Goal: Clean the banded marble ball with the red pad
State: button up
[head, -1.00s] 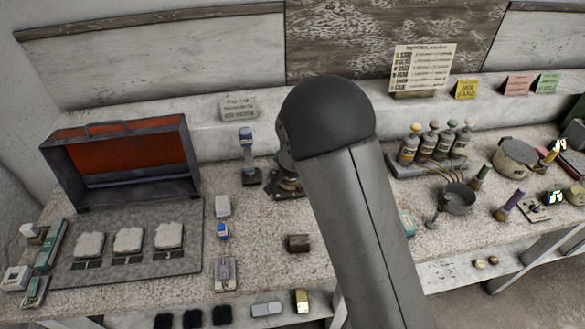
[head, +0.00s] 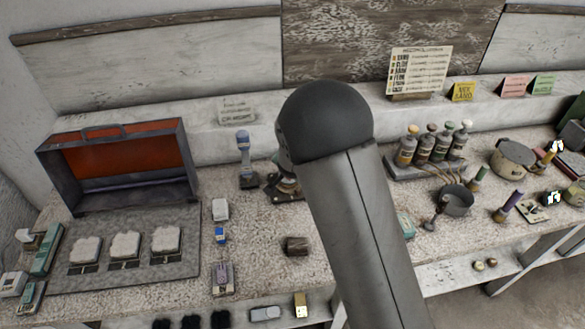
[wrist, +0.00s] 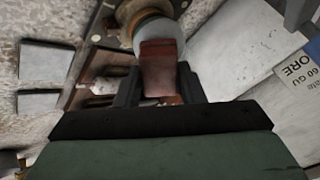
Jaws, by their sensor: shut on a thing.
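My gripper (wrist: 159,80) is shut on a reddish-brown pad (wrist: 160,62) in the wrist view, one dark finger on each side of it. Just beyond the pad is a pale grey ball (wrist: 151,27), seated at a brass-coloured ring on a dark stand. The pad's far end overlaps the ball in the picture, and I cannot tell whether they touch. Banding on the ball is not clear at this size. In the head view my arm hides the gripper, pad and ball; only part of a dark stand (head: 284,184) shows beside the arm.
An open red-lined case (head: 120,160) and a grey mat (head: 190,235) with three pale blocks are at left. Several bottles (head: 432,145) and a small pot (head: 457,200) stand at right. A blue-topped upright tool (head: 244,160) is close left of the stand.

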jog(key=shift+s+a+f, duration=0.6)
jog(key=shift+s+a, duration=0.05)
jog(key=shift+s, duration=0.05)
jog(key=shift+w+d+r, duration=0.8)
jog(key=shift+w+d, duration=0.1)
jog(key=shift+w, duration=0.05)
jog(key=shift+s+a+f, duration=0.8)
jog(key=shift+s+a, duration=0.1)
jog(key=shift+s, duration=0.1)
jog(key=shift+w+d+r, duration=0.1)
jog(key=shift+d+r, duration=0.15)
jog(key=shift+r, duration=0.25)
jog(key=shift+d+r, duration=0.25)
jog(key=shift+r, duration=0.2)
